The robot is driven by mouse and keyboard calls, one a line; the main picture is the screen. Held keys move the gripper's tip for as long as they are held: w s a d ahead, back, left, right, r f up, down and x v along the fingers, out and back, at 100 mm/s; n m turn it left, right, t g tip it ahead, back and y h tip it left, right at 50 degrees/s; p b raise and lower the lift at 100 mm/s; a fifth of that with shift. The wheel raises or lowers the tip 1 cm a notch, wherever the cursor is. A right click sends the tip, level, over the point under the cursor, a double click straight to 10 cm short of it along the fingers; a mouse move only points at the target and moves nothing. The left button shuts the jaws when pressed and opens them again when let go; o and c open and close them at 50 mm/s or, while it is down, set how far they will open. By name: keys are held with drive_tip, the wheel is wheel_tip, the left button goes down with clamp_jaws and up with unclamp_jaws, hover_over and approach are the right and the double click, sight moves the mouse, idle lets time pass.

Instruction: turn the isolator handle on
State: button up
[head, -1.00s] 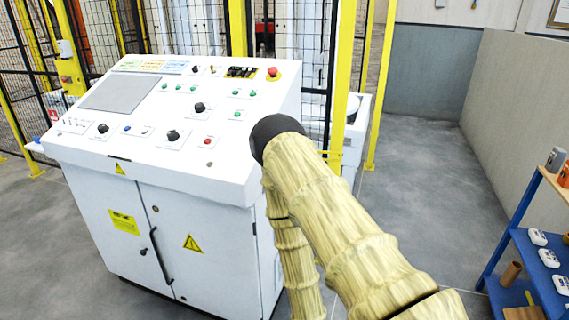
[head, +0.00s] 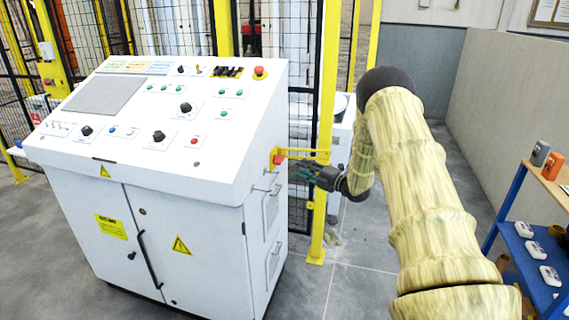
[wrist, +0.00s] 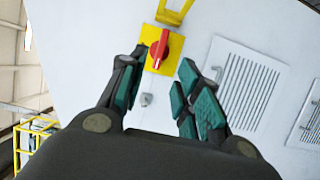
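The isolator handle (wrist: 159,49) is a red rotary lever on a yellow plate (wrist: 148,62) on the side panel of the white control cabinet. In the wrist view it stands nearly upright, tilted a little. In the head view the isolator (head: 277,157) shows edge-on at the cabinet's right side. My gripper (wrist: 158,80) is open and empty, its teal-padded fingers spread below and to either side of the handle, apart from it. In the head view my gripper (head: 305,172) points left toward the isolator, a short distance off.
A yellow bracket (wrist: 175,10) sits just above the handle, and a small grey lock (wrist: 147,99) below it. Vent grilles (wrist: 251,80) lie to the right. A yellow fence post (head: 323,140) stands close to my gripper. A blue shelf (head: 515,200) is at the right.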

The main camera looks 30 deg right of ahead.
sight(279, 160)
drive_tip(key=p+x, duration=0.1)
drive_tip(key=x, duration=0.9)
drive_tip(key=shift+a, duration=0.15)
drive_tip(key=shift+w+f, duration=0.1)
drive_tip(key=shift+w, duration=0.05)
clamp_jaws()
